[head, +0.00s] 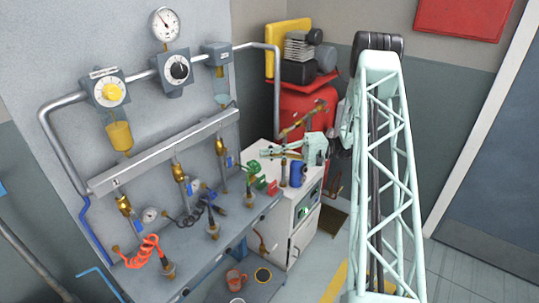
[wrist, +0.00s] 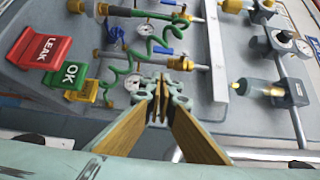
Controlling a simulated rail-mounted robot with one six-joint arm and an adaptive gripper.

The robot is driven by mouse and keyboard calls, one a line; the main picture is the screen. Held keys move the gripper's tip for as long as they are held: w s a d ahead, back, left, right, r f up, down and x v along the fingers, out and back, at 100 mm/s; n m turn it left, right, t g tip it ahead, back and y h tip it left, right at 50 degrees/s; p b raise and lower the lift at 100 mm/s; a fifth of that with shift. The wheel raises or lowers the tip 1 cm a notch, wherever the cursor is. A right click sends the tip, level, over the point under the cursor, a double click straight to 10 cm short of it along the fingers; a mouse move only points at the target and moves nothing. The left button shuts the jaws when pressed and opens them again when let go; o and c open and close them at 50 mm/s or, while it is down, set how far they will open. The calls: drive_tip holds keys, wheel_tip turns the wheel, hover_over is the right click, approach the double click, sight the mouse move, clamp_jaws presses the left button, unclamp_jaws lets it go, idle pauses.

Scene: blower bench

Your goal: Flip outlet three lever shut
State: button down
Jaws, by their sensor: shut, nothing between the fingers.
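Three outlets with brass valves and blue levers hang below the grey manifold bar. My gripper (head: 264,153) is shut and empty, right of the rightmost outlet and apart from the lever. Its fingertips (wrist: 160,88) meet in the wrist view and hide part of the bench.
Red LEAK (wrist: 40,48) and green OK (wrist: 70,75) blocks stand near the gripper. A white cabinet (head: 305,215) carries a blue cylinder (head: 298,173). An orange coiled hose (head: 140,250) hangs at the left outlet. Gauges and the manifold bar (head: 165,150) stand above.

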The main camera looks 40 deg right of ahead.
sight(230, 162)
drive_tip(key=w+a+b, duration=0.1)
drive_tip(key=w+a, duration=0.1)
drive_tip(key=a, duration=0.8)
drive_tip(key=shift+w+a, duration=0.1)
